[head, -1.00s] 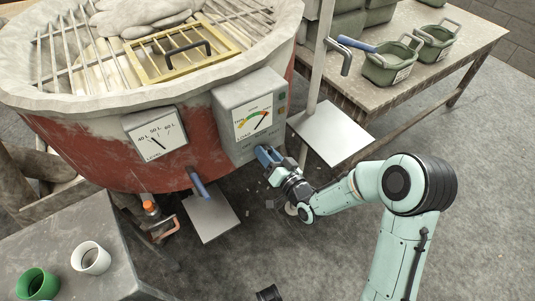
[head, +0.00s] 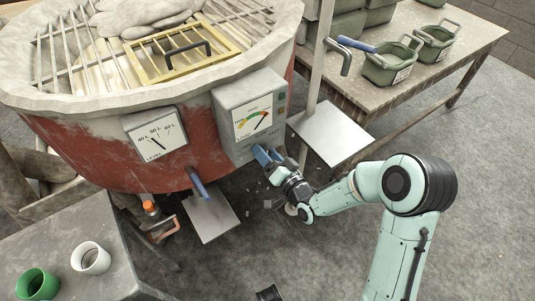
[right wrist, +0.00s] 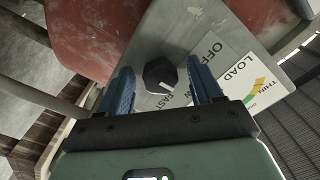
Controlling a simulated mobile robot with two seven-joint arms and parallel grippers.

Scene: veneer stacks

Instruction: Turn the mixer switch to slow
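The mixer switch is a black round knob (right wrist: 160,75) on the face of the grey control box (head: 238,112), seen in the right wrist view. A white mark on the knob points down and slightly right, near the FAST label. OFF stands above right of the knob; another label, ending in W, is partly hidden by a finger. My right gripper (head: 266,153) is at the lower front of the box. In the right wrist view its blue fingers (right wrist: 160,68) are open, one on each side of the knob, with visible gaps. In the head view the gripper hides the knob. My left gripper is not in view.
The red mixer drum (head: 90,150) has a level gauge (head: 155,134) and a yellow grate (head: 180,52). A blue-handled lever (head: 198,184) hangs below. A post with a metal plate (head: 330,134) stands right of the box. A table (head: 440,85) holds green bins.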

